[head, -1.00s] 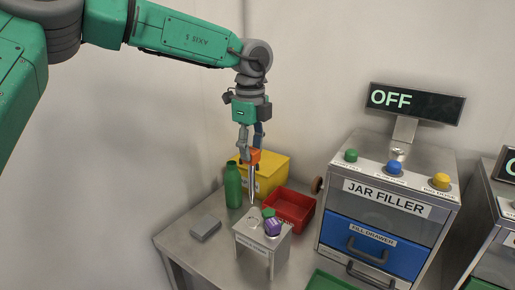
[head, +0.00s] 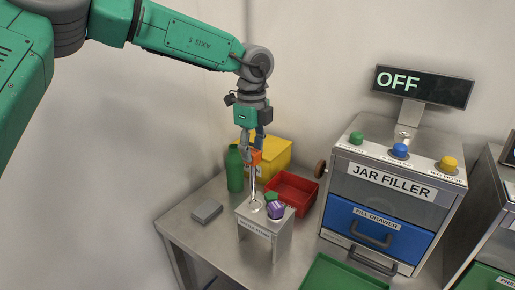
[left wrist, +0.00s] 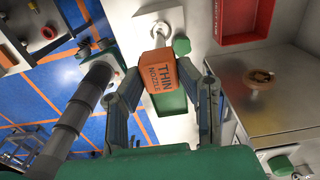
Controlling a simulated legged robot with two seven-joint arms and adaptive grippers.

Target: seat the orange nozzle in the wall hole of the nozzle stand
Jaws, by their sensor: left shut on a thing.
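The orange nozzle (head: 255,157) is upright in my left gripper (head: 254,153), which is shut on its orange body. Its thin metal tube points down at the top of the nozzle stand (head: 262,230), a small grey bench. The tube's lower end meets the ring on the left part of the stand top; I cannot tell how far it is in the hole. In the left wrist view the orange nozzle (left wrist: 160,75), lettered THIN NOZZLE, sits between the fingers of the left gripper (left wrist: 165,80). My right gripper is not in view.
Purple (head: 276,210) and green (head: 271,196) pieces stand on the stand beside the tube. A green bottle (head: 235,168), yellow box (head: 275,150), red bin (head: 292,190) and grey block (head: 207,210) are nearby. The jar filler (head: 390,195) stands right, reading OFF.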

